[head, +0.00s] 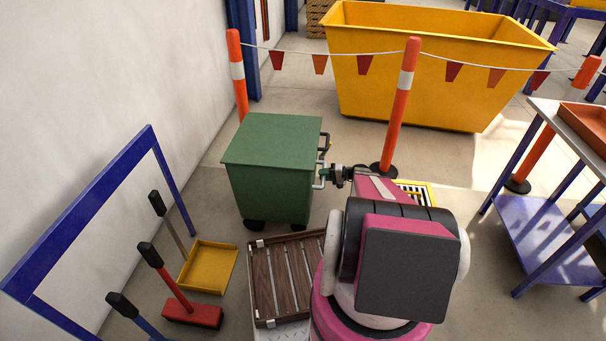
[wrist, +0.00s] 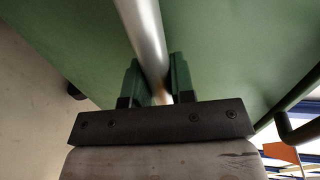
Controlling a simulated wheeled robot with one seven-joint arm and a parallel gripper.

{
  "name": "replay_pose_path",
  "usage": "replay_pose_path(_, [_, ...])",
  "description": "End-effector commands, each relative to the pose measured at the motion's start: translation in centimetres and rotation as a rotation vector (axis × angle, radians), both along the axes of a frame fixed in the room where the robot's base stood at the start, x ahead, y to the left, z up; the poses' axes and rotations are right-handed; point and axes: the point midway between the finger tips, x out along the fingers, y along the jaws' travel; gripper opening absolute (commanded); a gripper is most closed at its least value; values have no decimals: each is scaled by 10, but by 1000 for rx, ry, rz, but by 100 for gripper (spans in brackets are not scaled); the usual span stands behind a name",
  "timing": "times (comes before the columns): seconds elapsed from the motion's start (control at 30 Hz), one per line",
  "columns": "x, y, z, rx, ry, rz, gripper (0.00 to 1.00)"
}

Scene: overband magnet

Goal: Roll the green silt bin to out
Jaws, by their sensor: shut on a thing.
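The green silt bin (head: 268,175) stands upright on its dark wheels on the floor in the head view, left of my arm and near the white wall. Its lid is shut. A grey metal handle sticks out from its right side. My gripper (head: 324,174) reaches that side from the right. In the wrist view my gripper (wrist: 160,85) has its two green fingers shut around the silver handle bar (wrist: 144,35), with the green bin wall (wrist: 230,45) close behind. No marking for "out" can be made out.
Orange posts (head: 400,105) with a flag line (head: 320,65) stand behind the bin, before a yellow skip (head: 430,75). A slatted wooden crate (head: 275,285) lies in front. Brushes and a yellow dustpan (head: 208,268) are at left, a blue-legged table (head: 550,215) at right.

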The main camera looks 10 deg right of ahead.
Motion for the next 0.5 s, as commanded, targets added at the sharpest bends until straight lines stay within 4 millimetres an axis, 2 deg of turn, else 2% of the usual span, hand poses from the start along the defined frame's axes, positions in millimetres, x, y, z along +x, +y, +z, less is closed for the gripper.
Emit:
replay_pose_path(0.03, [-6,-17,-1,-2,1,-2,0])
replay_pose_path(0.2, [-21,-59,-1,-2,1,-1,0])
replay_pose_path(0.33, [-29,-81,-1,-2,2,0,0])
replay_pose_path(0.5, [-36,-100,-1,-2,1,2,0])
